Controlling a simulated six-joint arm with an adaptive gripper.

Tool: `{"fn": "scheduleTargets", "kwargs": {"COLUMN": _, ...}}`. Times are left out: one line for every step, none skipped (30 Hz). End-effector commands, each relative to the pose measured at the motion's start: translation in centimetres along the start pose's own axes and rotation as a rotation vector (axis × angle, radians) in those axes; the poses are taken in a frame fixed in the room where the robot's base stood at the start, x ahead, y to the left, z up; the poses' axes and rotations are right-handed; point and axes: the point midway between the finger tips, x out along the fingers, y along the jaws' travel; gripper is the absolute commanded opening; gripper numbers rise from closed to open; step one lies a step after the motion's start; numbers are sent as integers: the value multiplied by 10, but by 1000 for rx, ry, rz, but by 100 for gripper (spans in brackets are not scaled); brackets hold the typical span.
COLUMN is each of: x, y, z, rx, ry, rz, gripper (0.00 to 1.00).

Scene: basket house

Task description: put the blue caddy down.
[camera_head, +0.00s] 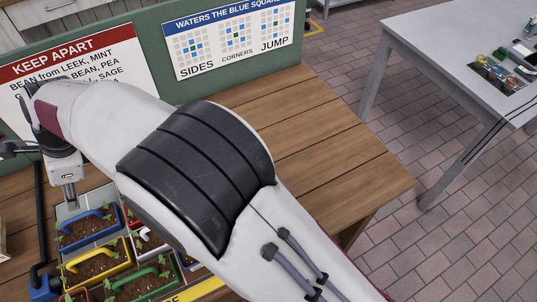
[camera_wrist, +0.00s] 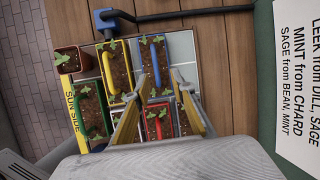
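A blue caddy (camera_head: 88,232) with dark soil and seedlings stands at the back of a grey gridded tray (camera_head: 72,208). The wrist view shows the same caddy (camera_wrist: 153,64) upright, with its blue handle on top. My gripper (camera_wrist: 159,77) is open. Its two yellowish fingers appear on either side of the blue caddy's near end in that view, with no clear grip on it. I cannot tell whether they touch it or how high they are above it. In the head view my arm hides the fingertips and part of the tray.
A yellow caddy (camera_wrist: 118,72) stands close beside the blue one. Green (camera_head: 140,282) and red (camera_wrist: 159,125) caddies stand nearby. A reddish pot (camera_wrist: 70,58) and a blue-ended dark rod (camera_wrist: 150,15) lie close to the tray. Tray cells right of the blue caddy (camera_wrist: 184,48) look bare.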

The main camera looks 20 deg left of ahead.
Motion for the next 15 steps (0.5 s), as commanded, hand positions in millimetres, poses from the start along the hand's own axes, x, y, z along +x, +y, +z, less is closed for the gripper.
{"fn": "scheduleTargets", "kwargs": {"x": -13, "y": -5, "z": -10, "rx": -6, "ry": 4, "rz": -14, "gripper": 24}}
{"fn": "scheduleTargets", "kwargs": {"x": -20, "y": -7, "z": -17, "rx": -15, "ry": 7, "rz": -20, "gripper": 24}}
{"fn": "scheduleTargets", "kwargs": {"x": -31, "y": -9, "z": -26, "rx": -26, "ry": 13, "rz": -30, "gripper": 24}}
{"fn": "scheduleTargets", "kwargs": {"x": -39, "y": -11, "z": -34, "rx": -35, "ry": 17, "rz": -38, "gripper": 24}}
{"fn": "scheduleTargets", "kwargs": {"x": -48, "y": -12, "z": -42, "rx": -46, "ry": 23, "rz": -46, "gripper": 24}}
{"fn": "scheduleTargets", "kwargs": {"x": -61, "y": -15, "z": -54, "rx": -59, "ry": 30, "rz": -57, "gripper": 24}}
{"fn": "scheduleTargets", "kwargs": {"x": -70, "y": -15, "z": -63, "rx": -70, "ry": 36, "rz": -65, "gripper": 24}}
{"fn": "scheduleTargets", "kwargs": {"x": -80, "y": -16, "z": -72, "rx": -81, "ry": 42, "rz": -74, "gripper": 24}}
{"fn": "scheduleTargets", "kwargs": {"x": -92, "y": -17, "z": -84, "rx": -96, "ry": 51, "rz": -85, "gripper": 24}}
{"fn": "scheduleTargets", "kwargs": {"x": -101, "y": -17, "z": -93, "rx": -108, "ry": 59, "rz": -92, "gripper": 24}}
{"fn": "scheduleTargets", "kwargs": {"x": -111, "y": -17, "z": -102, "rx": -119, "ry": 66, "rz": -100, "gripper": 24}}
{"fn": "scheduleTargets", "kwargs": {"x": -123, "y": -15, "z": -114, "rx": -134, "ry": 77, "rz": -109, "gripper": 24}}
{"fn": "scheduleTargets", "kwargs": {"x": -132, "y": -15, "z": -123, "rx": -145, "ry": 84, "rz": -116, "gripper": 24}}
{"fn": "scheduleTargets", "kwargs": {"x": -140, "y": -13, "z": -131, "rx": -157, "ry": 92, "rz": -123, "gripper": 24}}
{"fn": "scheduleTargets", "kwargs": {"x": -152, "y": -11, "z": -143, "rx": -171, "ry": 103, "rz": -132, "gripper": 24}}
